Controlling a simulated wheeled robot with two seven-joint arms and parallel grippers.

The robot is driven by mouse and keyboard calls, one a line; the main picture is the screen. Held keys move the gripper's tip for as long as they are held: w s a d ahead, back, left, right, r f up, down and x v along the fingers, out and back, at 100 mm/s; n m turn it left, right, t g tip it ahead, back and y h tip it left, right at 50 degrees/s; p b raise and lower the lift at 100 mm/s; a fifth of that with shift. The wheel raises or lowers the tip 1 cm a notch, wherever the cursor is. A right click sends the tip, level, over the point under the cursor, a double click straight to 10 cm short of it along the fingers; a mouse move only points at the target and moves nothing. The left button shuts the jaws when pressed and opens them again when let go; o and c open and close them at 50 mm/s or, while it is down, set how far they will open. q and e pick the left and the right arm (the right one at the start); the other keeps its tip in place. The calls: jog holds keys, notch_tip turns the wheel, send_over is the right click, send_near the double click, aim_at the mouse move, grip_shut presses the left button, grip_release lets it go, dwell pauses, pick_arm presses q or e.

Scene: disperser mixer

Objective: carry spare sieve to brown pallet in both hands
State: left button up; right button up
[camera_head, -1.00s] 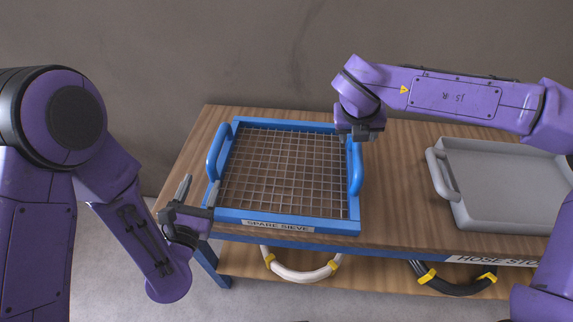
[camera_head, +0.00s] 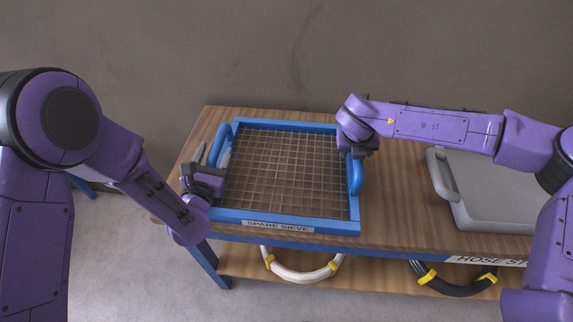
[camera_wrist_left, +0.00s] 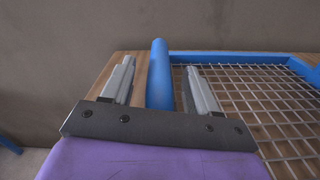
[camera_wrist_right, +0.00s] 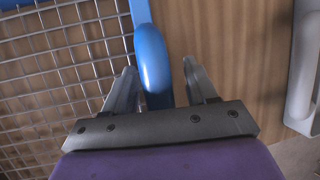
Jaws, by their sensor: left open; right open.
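The spare sieve (camera_head: 285,175) is a blue square frame with a wire mesh, labelled SPARE SIEVE on its front edge, lying flat on the wooden table top. My left gripper (camera_head: 213,155) is open at its left blue handle (camera_head: 219,143). In the left wrist view that handle (camera_wrist_left: 160,78) lies between the two open fingers (camera_wrist_left: 158,85). My right gripper is open over the right blue handle (camera_head: 356,175). In the right wrist view that handle (camera_wrist_right: 151,60) runs between the open fingers (camera_wrist_right: 160,85). No brown pallet is in view.
A grey tray (camera_head: 485,190) with a side handle stands to the right on the same table (camera_head: 395,210). A white hose (camera_head: 300,275) and a black hose (camera_head: 455,287) lie on the lower shelf. A wall is behind the table.

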pick_arm(q)
grip_shut()
pick_arm(e)
grip_shut()
pick_arm(q)
jog(key=shift+a, duration=0.15)
pick_arm(e)
jog(key=shift+d, duration=0.1)
dwell(0.8)
